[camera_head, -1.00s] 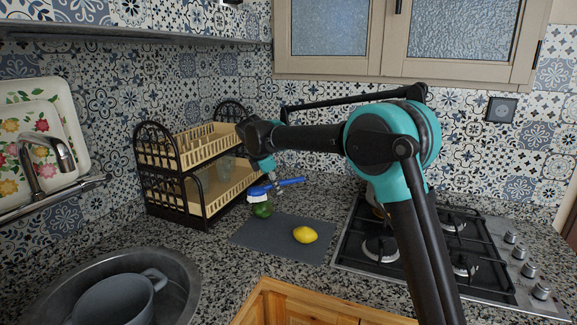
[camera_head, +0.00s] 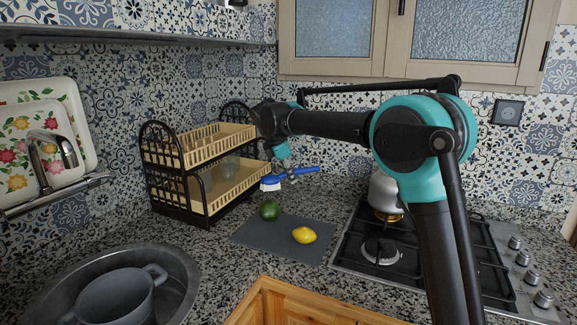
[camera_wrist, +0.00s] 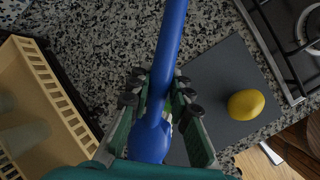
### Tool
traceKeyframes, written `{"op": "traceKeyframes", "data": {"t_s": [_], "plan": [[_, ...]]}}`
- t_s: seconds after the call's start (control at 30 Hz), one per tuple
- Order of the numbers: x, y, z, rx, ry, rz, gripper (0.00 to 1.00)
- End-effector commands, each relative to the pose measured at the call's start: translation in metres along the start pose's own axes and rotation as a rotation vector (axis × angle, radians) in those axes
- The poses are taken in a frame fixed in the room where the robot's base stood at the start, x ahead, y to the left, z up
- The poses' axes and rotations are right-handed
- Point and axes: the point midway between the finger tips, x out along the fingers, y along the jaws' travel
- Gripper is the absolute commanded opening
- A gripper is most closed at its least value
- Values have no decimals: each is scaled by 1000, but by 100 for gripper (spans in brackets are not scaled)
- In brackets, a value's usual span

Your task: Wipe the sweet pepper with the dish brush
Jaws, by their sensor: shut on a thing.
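The dish brush has a blue handle (camera_head: 304,171) and a white-bristled head (camera_head: 271,184). My gripper (camera_wrist: 160,95) is shut on the blue handle (camera_wrist: 170,40), seen from above in the wrist view. In the head view the brush hangs above the counter, head to the left. The green sweet pepper (camera_head: 269,210) lies at the far left corner of the dark grey mat (camera_head: 270,238). The bristles are above the pepper with a visible gap between them. In the wrist view the pepper is mostly or wholly hidden behind my gripper and the brush.
A yellow lemon (camera_head: 304,235) lies on the mat. A two-tier dish rack (camera_head: 160,178) stands at left, close to my gripper. A gas hob (camera_head: 385,250) with a kettle (camera_head: 385,193) is at right. A sink (camera_head: 175,300) with a grey pot (camera_head: 115,298) is front left.

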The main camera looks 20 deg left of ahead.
Motion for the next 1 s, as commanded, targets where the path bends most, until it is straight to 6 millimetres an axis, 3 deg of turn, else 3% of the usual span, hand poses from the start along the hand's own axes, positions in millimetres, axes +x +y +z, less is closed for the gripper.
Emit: {"op": "traceKeyframes", "data": {"t_s": [0.4, 1.0], "plan": [[-30, -4, 19, 9, -2, -4, 0], [-32, -4, 20, 10, -2, -4, 0]]}}
